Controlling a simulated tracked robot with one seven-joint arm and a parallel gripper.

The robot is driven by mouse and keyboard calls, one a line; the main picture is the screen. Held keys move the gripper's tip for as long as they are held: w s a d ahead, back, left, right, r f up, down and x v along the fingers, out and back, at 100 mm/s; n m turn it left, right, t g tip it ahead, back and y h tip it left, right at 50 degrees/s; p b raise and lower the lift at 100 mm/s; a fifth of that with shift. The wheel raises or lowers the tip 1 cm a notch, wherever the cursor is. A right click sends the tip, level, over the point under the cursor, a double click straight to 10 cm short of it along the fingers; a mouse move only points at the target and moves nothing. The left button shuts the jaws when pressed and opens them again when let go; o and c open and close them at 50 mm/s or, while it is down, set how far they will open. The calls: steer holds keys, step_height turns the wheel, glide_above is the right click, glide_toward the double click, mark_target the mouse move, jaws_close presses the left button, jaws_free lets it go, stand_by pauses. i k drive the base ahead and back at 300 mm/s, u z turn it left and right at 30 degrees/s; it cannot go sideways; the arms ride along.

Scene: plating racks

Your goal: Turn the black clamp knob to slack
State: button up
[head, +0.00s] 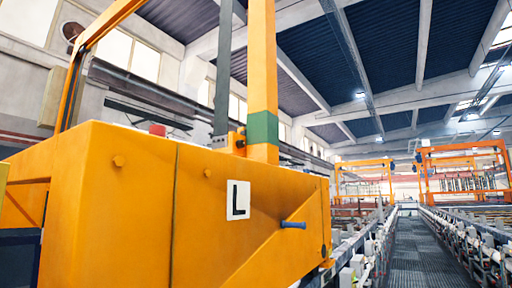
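I cannot make out a black clamp knob for certain in the head view. A large orange machine housing (110,215) fills the left and middle, close to me. A blue peg-like handle (293,224) sticks out of its face at the lower right. A small dark oval spot (323,250) is near the housing's right edge; I cannot tell what it is. A white plate marked "L" (238,200) is on the same face. My gripper is not in view.
An orange post (262,70) with a green band rises behind the housing, with a red object (158,130) on top to the left. A dark grated walkway (412,255) runs away at the right between rows of racks. Orange gantry frames (465,150) stand far back.

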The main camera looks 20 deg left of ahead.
mark_target(239, 143)
steer(key=z, duration=0.15)
steer(key=i, duration=0.85)
steer(key=u, duration=1.65)
